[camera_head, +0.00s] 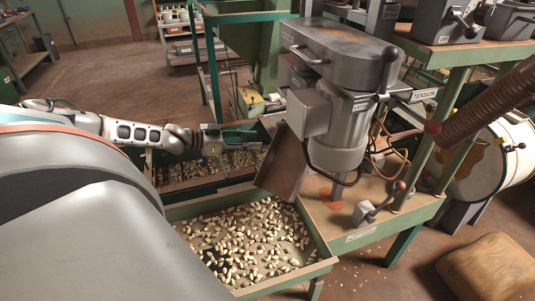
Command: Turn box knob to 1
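A grey machine (345,95) stands on a table at the centre right. A plain grey box (308,112) is fixed to its left side. A smaller grey box (362,213) with a red-tipped lever sits on the tabletop at its foot. I cannot make out a numbered knob on either box. My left gripper (250,139) is left of the machine, above the far nut bin, and apart from both boxes. Its fingers look spread, with nothing between them. My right gripper is not in view.
A near bin (323,263) of pale nuts and a far bin (178,185) lie below the machine's rusty chute (281,163). Green posts and frames stand behind. A drum (510,155) and a sack (490,270) are at the right. Open floor lies at the back left.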

